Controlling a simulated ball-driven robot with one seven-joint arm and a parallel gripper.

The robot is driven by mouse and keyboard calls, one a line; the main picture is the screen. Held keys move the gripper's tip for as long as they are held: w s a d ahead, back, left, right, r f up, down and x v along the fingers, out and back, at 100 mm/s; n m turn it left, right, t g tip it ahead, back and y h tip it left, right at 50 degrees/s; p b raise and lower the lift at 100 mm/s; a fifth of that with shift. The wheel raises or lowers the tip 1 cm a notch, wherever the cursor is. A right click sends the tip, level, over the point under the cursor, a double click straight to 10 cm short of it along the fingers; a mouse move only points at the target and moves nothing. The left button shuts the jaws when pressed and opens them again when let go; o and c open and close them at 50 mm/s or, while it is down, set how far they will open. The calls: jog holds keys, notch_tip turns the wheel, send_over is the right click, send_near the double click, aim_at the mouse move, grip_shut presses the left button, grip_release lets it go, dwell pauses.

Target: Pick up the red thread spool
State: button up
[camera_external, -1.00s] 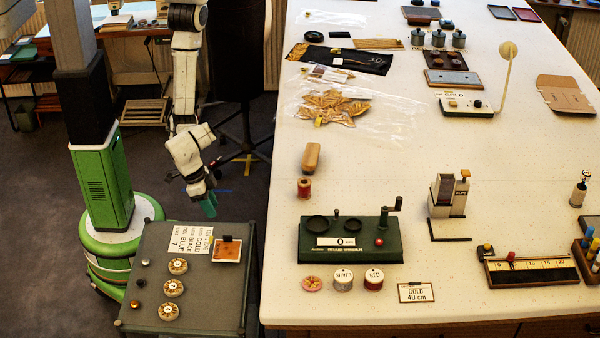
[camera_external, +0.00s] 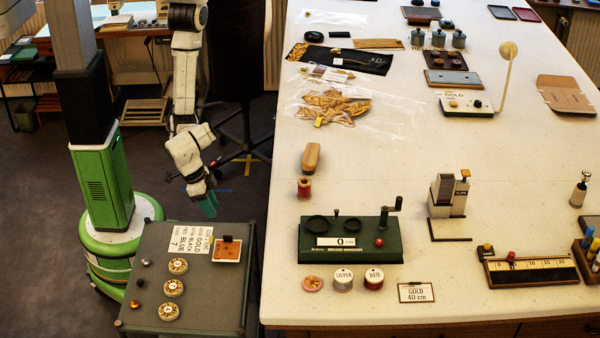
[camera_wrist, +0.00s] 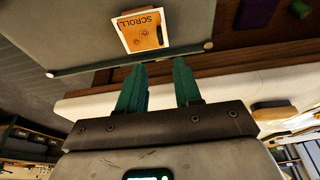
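A small spool wound with red thread (camera_external: 304,188) stands on the white table near its left edge. A second spool, with a white top labelled RED (camera_external: 374,280), stands at the table's front beside a similar spool labelled SILVER (camera_external: 343,280). My gripper (camera_external: 208,205) hangs left of the table, above and behind the grey cart, apart from both red spools. In the wrist view my gripper (camera_wrist: 158,75) has its two teal fingers spread, with nothing between them. I cannot make out a red spool in the wrist view.
The grey cart (camera_external: 205,307) carries several round gold pieces and an orange card (camera_external: 227,250). A tan wooden block (camera_external: 311,156) stands behind the small red spool. A dark green device (camera_external: 350,250) sits to its front right. The white table (camera_external: 400,180) is clear around mid-table.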

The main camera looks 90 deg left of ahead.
dwell(0.3)
jog(key=o, duration=0.8)
jog(key=shift+c, duration=0.2)
